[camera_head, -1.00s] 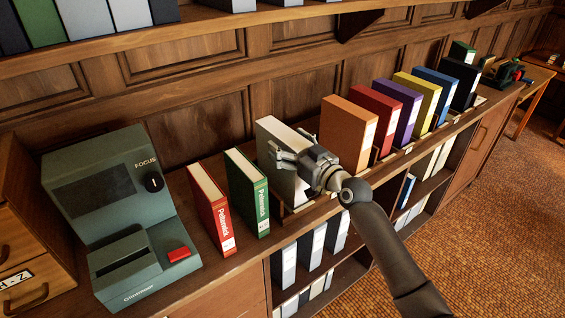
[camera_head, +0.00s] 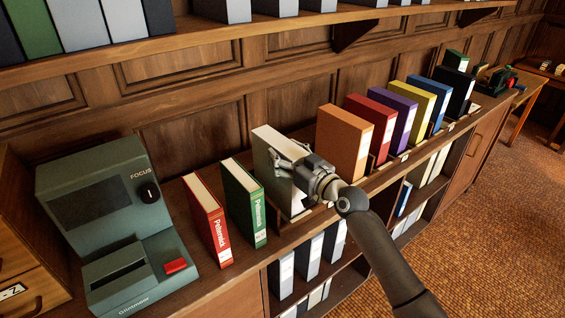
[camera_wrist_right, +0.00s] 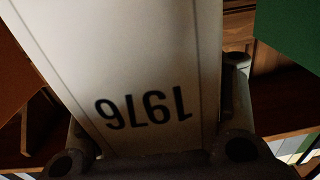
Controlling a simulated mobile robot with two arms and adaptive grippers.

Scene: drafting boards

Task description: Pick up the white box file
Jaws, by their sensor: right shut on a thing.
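The white box file (camera_head: 272,160) stands upright on the wooden counter, between the green book and the orange box file. My right gripper (camera_head: 290,166) is shut on its near side and hides part of its spine. In the right wrist view the white box file (camera_wrist_right: 140,60) fills the middle, with 1976 upside down on its spine. The fingers of my right gripper (camera_wrist_right: 155,135) lie on either side of it. My left gripper is not in view.
A green book (camera_head: 243,200) and a red book (camera_head: 208,222) stand to the left, near a grey-green machine (camera_head: 110,220). An orange box file (camera_head: 343,140) and several coloured ones stand close on the right. A shelf (camera_head: 230,50) runs above.

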